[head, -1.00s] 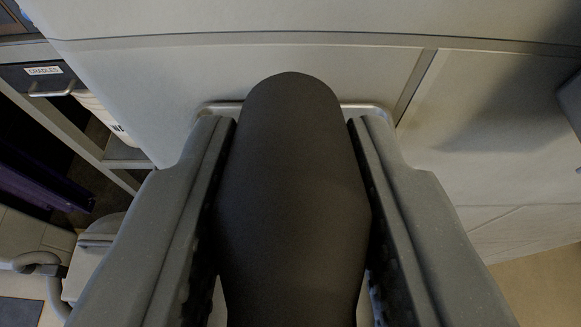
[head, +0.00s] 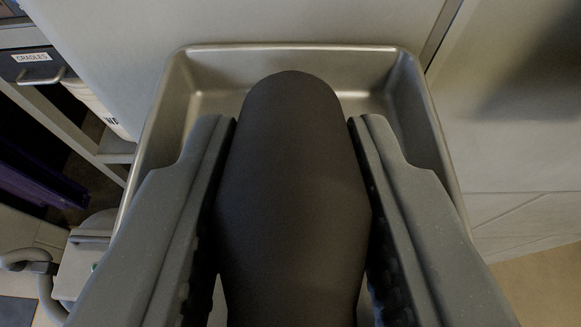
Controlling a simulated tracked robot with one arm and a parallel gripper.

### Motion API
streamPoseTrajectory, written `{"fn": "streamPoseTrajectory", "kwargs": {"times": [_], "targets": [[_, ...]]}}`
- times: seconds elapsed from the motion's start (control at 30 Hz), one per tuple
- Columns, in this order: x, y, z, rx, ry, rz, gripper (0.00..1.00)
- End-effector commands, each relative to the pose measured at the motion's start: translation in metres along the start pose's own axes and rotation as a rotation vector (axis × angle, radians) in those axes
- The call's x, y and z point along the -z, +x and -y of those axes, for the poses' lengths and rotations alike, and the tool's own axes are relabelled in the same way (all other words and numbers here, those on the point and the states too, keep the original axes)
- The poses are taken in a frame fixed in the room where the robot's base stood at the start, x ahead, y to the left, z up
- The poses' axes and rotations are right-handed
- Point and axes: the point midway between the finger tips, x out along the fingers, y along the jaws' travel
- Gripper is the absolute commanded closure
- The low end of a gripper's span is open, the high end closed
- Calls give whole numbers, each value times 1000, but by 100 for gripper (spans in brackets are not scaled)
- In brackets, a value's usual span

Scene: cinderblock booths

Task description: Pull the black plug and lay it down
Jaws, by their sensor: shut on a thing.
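The black plug (head: 290,190) fills the middle of the head view, long and rounded at its far end. My gripper (head: 292,150) is shut on it, with one grey finger along each side. Behind and below the plug is a metal tray (head: 290,52) with raised walls and rounded corners. The plug and fingers hide most of the tray floor. I cannot tell how high the plug is above the tray, or whether it touches it.
A drawer labelled CRADLES (head: 36,66) with a handle is at the upper left. A white container (head: 95,105) stands beside it. A grey unit with a hose (head: 40,268) is at the lower left. A pale panel (head: 520,110) lies to the right.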

Motion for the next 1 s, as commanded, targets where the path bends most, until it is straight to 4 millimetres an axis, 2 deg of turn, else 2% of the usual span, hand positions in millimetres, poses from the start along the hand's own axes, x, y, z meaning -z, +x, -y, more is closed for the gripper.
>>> {"fn": "streamPoseTrajectory", "kwargs": {"times": [0.03, 0.07, 0.13, 0.17, 0.43, 0.57, 1.0], "targets": [[0, 0, 0, 0, 0, -1, 100], [0, 0, 0, 0, 0, -1, 68], [0, 0, 0, 0, 0, 0, 49], [0, 0, 0, 0, 0, 0, 45], [0, -1, 0, -1, 0, 0, 45], [1, -7, 0, 0, 1, -2, 45], [0, -65, 0, 1, 0, -1, 45]]}}
